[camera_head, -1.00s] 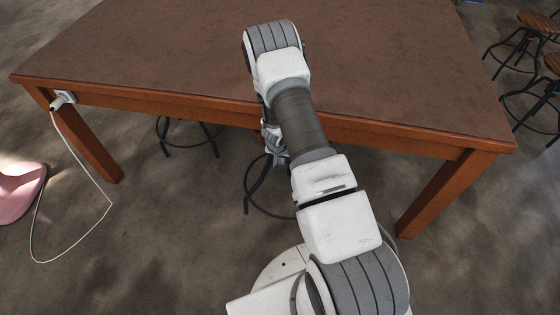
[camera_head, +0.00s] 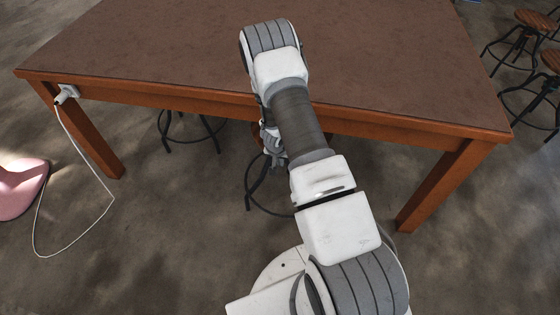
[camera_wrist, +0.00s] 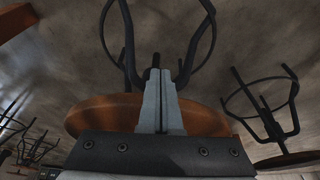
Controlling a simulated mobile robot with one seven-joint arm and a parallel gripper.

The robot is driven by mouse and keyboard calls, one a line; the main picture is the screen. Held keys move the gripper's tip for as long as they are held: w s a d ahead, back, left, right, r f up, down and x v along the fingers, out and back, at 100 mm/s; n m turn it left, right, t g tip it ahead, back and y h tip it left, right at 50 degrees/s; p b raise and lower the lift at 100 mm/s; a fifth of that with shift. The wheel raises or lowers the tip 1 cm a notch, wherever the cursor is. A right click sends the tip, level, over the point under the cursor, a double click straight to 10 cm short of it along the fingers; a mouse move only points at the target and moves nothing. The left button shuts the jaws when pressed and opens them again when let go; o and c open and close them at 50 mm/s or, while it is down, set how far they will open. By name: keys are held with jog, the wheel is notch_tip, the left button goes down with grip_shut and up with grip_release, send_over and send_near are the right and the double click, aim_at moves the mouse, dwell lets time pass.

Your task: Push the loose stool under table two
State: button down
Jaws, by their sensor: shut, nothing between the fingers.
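The table (camera_head: 180,45) has a brown top and orange-brown legs; no number shows on it. A stool with a dark metal frame (camera_head: 251,195) stands at its front edge, partly hidden behind my arm. In the wrist view its round wooden seat (camera_wrist: 95,115) lies behind my fingers, with its dark legs and ring above in the picture. My gripper (camera_wrist: 159,78) is shut and empty, its fingers overlapping the seat; I cannot tell whether they touch it. In the head view my gripper is mostly hidden by the arm, low at the table's front edge.
Another stool (camera_head: 190,130) is under the table to the left; a stool (camera_wrist: 265,115) also shows at right in the wrist view. A white cable (camera_head: 103,215) hangs from a socket (camera_head: 66,94) to the floor near a pink object (camera_head: 20,190). More stools (camera_head: 535,60) stand far right.

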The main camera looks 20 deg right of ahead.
jog(key=p+v, duration=0.3)
jog(key=v, duration=0.7)
jog(key=shift+a, duration=0.1)
